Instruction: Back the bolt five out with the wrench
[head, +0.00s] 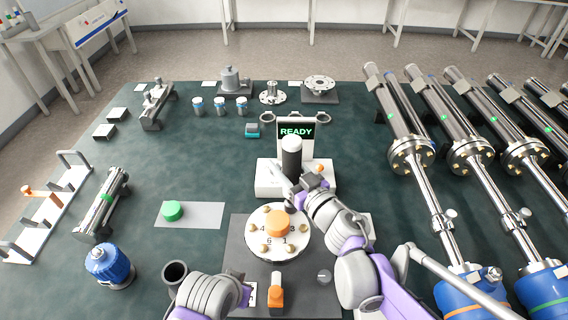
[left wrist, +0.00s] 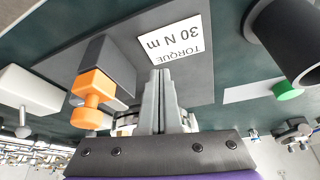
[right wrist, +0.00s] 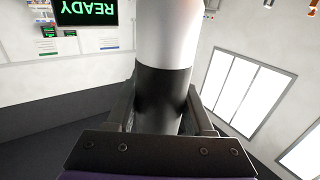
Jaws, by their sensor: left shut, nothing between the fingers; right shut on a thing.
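A round white flange (head: 298,246) with an orange hub (head: 277,222) carries several brass-coloured bolts and small numbers. I cannot tell which bolt is five. My right gripper (head: 297,182) is shut on an upright cylinder with a white top and black lower part (head: 291,152), behind the flange; its black part fills the jaws in the right wrist view (right wrist: 163,95). I cannot tell whether it is the wrench. My left gripper (left wrist: 160,76) is shut and empty, beside a torque label (left wrist: 170,40) and a grey block with an orange knob (left wrist: 92,88). In the head view my left wrist hides its fingers.
A screen reading READY (head: 296,131) stands behind the cylinder. A dark open cup (head: 175,272) is near my left wrist. A green puck (head: 172,210) lies on a grey mat (head: 205,215). Long metal tubes (head: 410,150) with blue ends fill the right side.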

